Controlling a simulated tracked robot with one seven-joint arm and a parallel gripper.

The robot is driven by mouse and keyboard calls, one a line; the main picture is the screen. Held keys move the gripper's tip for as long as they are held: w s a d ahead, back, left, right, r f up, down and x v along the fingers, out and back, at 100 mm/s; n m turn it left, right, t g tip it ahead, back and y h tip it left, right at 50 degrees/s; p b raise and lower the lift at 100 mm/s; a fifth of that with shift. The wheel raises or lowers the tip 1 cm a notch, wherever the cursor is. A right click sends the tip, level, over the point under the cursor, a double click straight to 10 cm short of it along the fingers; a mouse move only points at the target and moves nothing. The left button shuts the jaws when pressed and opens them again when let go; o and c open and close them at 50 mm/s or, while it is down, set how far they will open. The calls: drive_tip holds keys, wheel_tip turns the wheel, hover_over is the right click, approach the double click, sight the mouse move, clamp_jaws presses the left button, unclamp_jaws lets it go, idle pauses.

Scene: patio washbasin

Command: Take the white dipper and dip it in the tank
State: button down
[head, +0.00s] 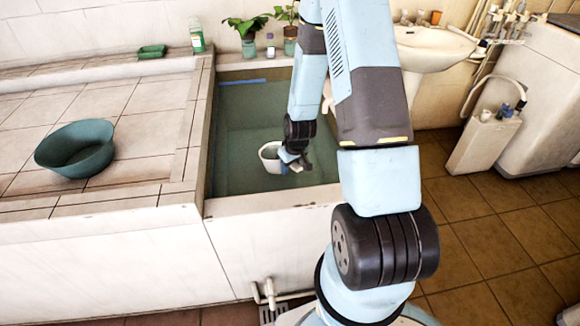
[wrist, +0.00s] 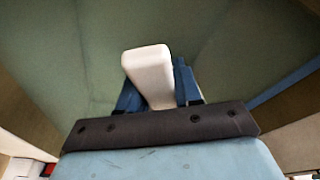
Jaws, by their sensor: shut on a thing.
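The white dipper (head: 268,156) is in the head view, inside the green-lined tank (head: 240,110). Its round cup shows beside my gripper (head: 292,162), which is shut on its handle. In the wrist view the white handle (wrist: 150,70) stands between the blue fingers of my gripper (wrist: 155,90). The dipper's cup is hidden in the wrist view. The tank's green inner walls fill the background there. I cannot tell whether the cup touches the water.
A green basin (head: 76,150) sits on the tiled ledge to the left. Potted plants (head: 248,38) and a bottle (head: 196,38) stand along the back. A white washbasin (head: 432,46) is at the right. The tank's front wall (head: 270,202) is a raised edge.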

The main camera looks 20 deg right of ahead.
wheel_tip(320, 180, up, 21)
drive_tip(key=t, duration=0.1)
drive_tip(key=shift+t+y, duration=0.3)
drive_tip(key=shift+t, duration=0.1)
idle(1.3)
drive_tip(key=shift+w, duration=0.1)
